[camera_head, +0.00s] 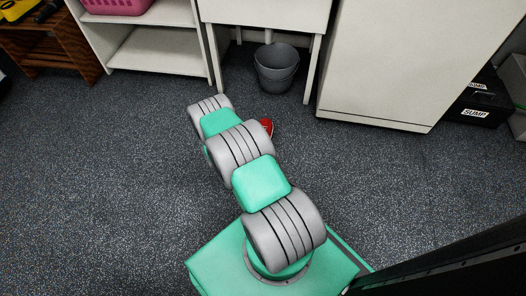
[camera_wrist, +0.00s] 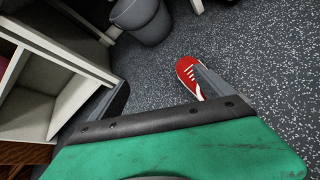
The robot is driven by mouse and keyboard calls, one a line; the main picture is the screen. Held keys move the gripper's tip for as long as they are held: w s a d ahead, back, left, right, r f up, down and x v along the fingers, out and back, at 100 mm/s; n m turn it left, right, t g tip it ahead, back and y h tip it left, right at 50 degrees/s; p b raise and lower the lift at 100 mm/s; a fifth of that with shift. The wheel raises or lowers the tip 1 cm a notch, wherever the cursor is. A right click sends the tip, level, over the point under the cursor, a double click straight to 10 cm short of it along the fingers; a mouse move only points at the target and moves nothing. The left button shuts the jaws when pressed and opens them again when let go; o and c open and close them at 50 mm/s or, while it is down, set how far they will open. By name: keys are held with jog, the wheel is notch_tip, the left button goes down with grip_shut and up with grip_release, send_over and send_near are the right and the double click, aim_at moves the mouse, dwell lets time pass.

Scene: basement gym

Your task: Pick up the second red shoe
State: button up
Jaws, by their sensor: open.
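One red shoe (camera_wrist: 186,72) with white laces and a white sole edge lies on the speckled floor in the wrist view. My gripper (camera_wrist: 162,82) is open and empty, its two fingers apart. The right finger overlaps the shoe's right side in the picture and hides part of it; I cannot tell whether they touch. The left finger is well clear of the shoe. In the head view a small part of the red shoe (camera_head: 267,127) shows just right of my arm, which hides the rest of it and my gripper. No other red shoe is seen.
A grey bucket (camera_head: 277,68) stands on the floor behind the shoe, under a white table-like unit (camera_head: 265,12). A white shelf (camera_head: 150,48) is to the left and a white cabinet (camera_head: 400,65) to the right. Black SUMP boxes (camera_head: 480,100) sit far right. The near floor is clear.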

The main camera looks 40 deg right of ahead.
jog(key=s+f+n+b, duration=0.1)
jog(key=s+f+n, duration=0.1)
jog(key=f, duration=0.3)
jog(key=s+f+n+t+b, duration=0.1)
jog(key=s+f+n, duration=0.1)
jog(key=f, duration=0.3)
jog(key=s+f+n+b, duration=0.2)
jog(key=s+f, duration=0.1)
jog(key=f, duration=0.3)
jog(key=shift+s+a, duration=0.15)
jog(key=shift+a, duration=0.1)
jog(key=shift+t, duration=0.3)
jog(key=b+x, duration=0.3)
jog(key=x, duration=0.4)
jog(key=shift+s+f+b, duration=0.1)
jog(key=shift+f+b, duration=0.05)
jog(key=shift+b, duration=0.25)
jog(key=shift+w+d, duration=0.15)
jog(key=shift+w, duration=0.1)
jog(key=shift+c, duration=0.4)
jog(key=c, duration=1.7)
